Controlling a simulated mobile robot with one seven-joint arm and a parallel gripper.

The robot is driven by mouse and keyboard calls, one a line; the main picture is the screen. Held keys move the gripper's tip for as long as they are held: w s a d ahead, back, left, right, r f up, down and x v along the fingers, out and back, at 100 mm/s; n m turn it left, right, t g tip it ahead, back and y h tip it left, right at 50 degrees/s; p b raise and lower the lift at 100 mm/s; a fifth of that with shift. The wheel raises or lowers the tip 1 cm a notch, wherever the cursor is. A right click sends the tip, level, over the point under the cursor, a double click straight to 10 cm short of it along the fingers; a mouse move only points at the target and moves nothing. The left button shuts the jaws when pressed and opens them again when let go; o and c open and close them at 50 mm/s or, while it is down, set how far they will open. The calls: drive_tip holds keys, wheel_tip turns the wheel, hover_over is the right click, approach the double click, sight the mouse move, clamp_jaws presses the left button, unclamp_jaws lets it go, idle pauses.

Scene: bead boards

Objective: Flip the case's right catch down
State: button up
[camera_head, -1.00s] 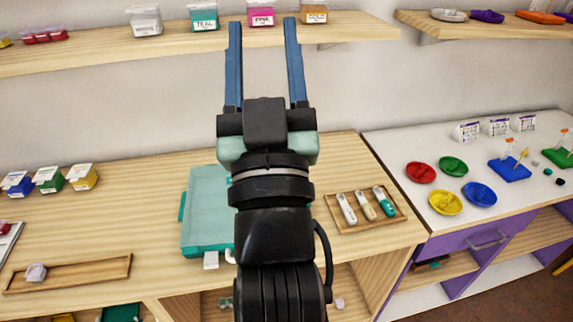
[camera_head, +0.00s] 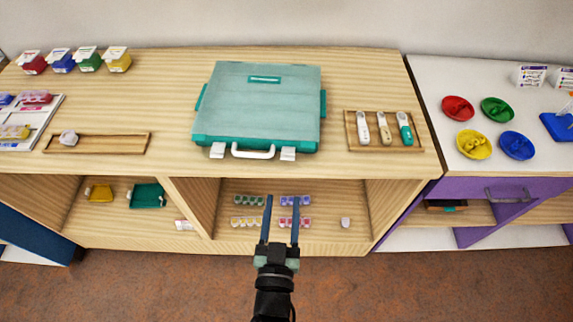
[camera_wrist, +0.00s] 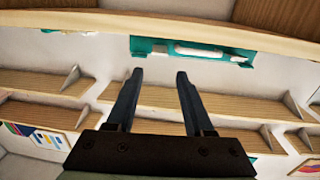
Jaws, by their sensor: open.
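The teal case (camera_head: 265,110) lies closed on the wooden counter, its front edge toward me. A white handle (camera_head: 253,153) is at the middle of that edge. The white right catch (camera_head: 288,154) and left catch (camera_head: 217,151) jut out from the edge on either side of it. My gripper (camera_head: 282,199) is open and empty, below the right catch in the picture and apart from it, in front of the cabinet. The wrist view shows the case's front (camera_wrist: 150,45) beyond the open fingers (camera_wrist: 154,75); which catch is which is unclear there.
A tray (camera_head: 350,133) with several handled tools lies right of the case. A long tray (camera_head: 100,150) with a pale lump lies left. The counter's front edge (camera_head: 330,169) overhangs an open shelf with bead strips (camera_head: 293,223). Open floor lies in front.

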sight(288, 158)
drive_tip(key=w, duration=1)
drive_tip(key=shift+d, duration=0.4)
drive_tip(key=shift+f, duration=0.1)
clamp_jaws()
